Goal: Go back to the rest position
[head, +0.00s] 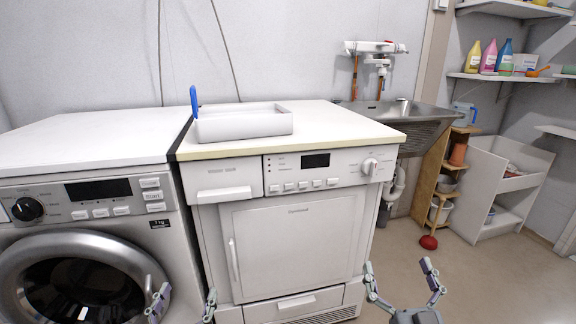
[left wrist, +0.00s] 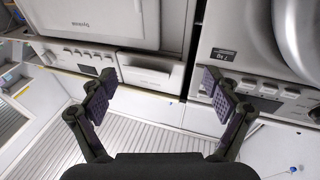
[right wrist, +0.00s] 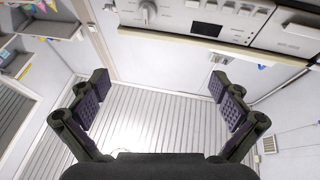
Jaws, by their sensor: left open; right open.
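My left gripper (head: 182,300) is low in the head view, in front of the gap between the washing machine and the dryer. It is open and empty; its two spread fingers also show in the left wrist view (left wrist: 160,98). My right gripper (head: 402,283) is at the lower right of the head view, in front of the dryer's right side. It is open and empty, with its fingers apart in the right wrist view (right wrist: 160,95). Neither gripper touches anything that I can see.
A washing machine (head: 95,205) stands at the left and a dryer (head: 295,240) in the middle. On the dryer's top is a white tray (head: 245,124) with a blue upright part (head: 194,101). A sink (head: 400,112), a wooden shelf (head: 432,190) and a red plunger (head: 429,242) are at the right.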

